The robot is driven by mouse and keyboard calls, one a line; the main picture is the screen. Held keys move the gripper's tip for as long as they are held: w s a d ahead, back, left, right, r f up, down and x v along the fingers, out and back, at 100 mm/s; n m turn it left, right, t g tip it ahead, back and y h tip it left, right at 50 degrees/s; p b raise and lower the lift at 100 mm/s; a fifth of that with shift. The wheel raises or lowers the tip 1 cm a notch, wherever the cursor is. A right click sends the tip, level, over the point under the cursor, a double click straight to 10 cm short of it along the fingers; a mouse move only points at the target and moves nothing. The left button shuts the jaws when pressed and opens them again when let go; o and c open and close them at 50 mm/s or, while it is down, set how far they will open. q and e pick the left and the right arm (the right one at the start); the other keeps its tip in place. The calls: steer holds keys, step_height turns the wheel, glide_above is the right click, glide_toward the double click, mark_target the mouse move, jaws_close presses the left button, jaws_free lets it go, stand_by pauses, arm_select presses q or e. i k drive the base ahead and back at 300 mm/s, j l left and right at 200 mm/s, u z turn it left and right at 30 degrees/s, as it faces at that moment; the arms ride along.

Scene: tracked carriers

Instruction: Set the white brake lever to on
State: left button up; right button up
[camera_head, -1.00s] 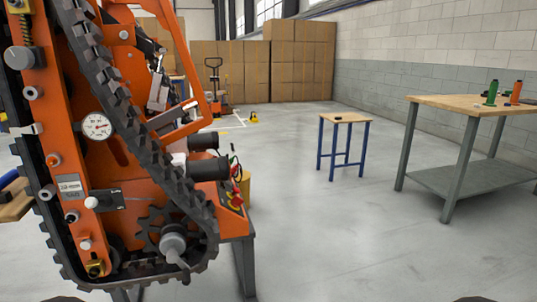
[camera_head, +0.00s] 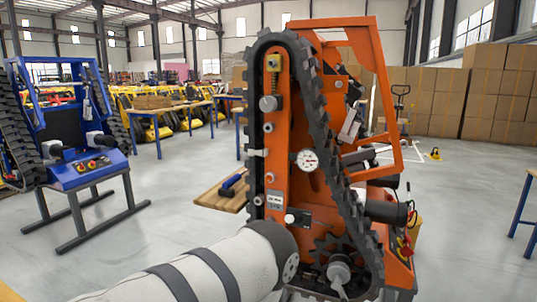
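The orange tracked carrier (camera_head: 290,190) stands upright in the middle of the view, with a black track around its side. I cannot make out for sure which part is the white brake lever. A pale grey hub with a short arm (camera_head: 339,272) sits at the lower sprocket, its arm pointing down. A small white fitting (camera_head: 258,152) is on the left edge, and a pale knob (camera_head: 290,218) is on a dark block below the gauge. My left arm comes in from the lower left in front of the carrier's base. Neither gripper is in view.
A blue tracked carrier (camera_head: 75,170) stands at the left. Cardboard boxes (camera_head: 450,95) are stacked at the back right.

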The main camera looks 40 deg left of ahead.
mark_target(290, 219)
steer(key=k+j+u, duration=0.1)
steer(key=u, duration=0.95)
